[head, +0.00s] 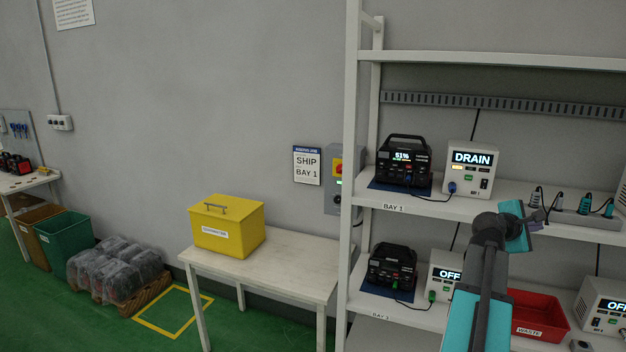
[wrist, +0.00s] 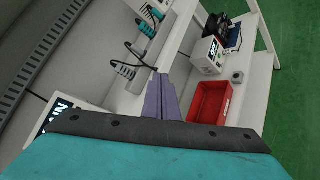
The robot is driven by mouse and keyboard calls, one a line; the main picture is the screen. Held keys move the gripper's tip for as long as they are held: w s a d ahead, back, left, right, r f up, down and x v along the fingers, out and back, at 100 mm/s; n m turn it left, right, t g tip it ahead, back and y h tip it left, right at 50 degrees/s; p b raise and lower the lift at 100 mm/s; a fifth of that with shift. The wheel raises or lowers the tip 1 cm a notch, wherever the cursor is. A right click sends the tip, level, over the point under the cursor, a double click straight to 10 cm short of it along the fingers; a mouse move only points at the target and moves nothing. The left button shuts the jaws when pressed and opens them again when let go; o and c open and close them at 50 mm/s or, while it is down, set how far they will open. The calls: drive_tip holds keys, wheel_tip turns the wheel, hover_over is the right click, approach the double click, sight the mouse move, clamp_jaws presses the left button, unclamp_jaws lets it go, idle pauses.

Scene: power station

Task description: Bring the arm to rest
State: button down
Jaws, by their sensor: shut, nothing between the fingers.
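My arm (head: 476,315) reaches up from the bottom of the head view, in front of the shelf rack on the right. Its wrist is bent to the right at the height of the upper shelf. My gripper (wrist: 162,98) shows in the wrist view as two purple-grey fingers closed together, with nothing between them. In the head view the arm's end is seen small and the fingers are not clear.
The rack holds a power unit (head: 404,163), a DRAIN box (head: 470,168), a plug strip (head: 575,217) and a red waste bin (head: 537,315), also in the wrist view (wrist: 210,102). A yellow box (head: 228,228) stands on a table (head: 290,272). Green floor lies left.

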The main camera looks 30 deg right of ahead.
drive_tip(key=w+a+f+n+t+y+b, duration=0.1)
drive_tip(key=w+a+f+n+t+y, duration=0.1)
drive_tip(key=w+a+f, duration=0.8)
drive_tip(key=w+a+f+n+t+y+b, duration=0.25)
drive_tip(key=w+a+f, duration=0.35)
drive_tip(key=w+f, duration=0.8)
drive_tip(key=w+a+f+n+g+y+b, duration=0.1)
drive_tip(key=w+a+f+n+y, duration=0.15)
drive_tip(key=a+f, duration=2.15)
drive_tip(key=s+a+f+m+g+y+b, duration=0.1)
drive_tip(key=s+a+f+g+y, duration=0.1)
drive_tip(key=s+a+f, duration=0.75)
drive_tip(key=s+a+f+m+g+y+b, duration=0.2)
drive_tip(key=s+a+f+y, duration=0.15)
drive_tip(key=a+f, duration=1.05)
drive_tip(key=s+a+f+m+g+y, duration=0.1)
drive_tip(key=s+a+f+m+g, duration=0.1)
drive_tip(key=s+a+m, duration=0.3)
drive_tip(key=s+a+f+m+g+y, duration=0.1)
drive_tip(key=s+a+f+m+g, duration=0.2)
drive_tip(key=s, duration=1.1)
drive_tip(key=shift+s+a+m+y, duration=0.2)
drive_tip(key=shift+a+m+y, duration=0.15)
drive_tip(key=shift+a+m, duration=0.9)
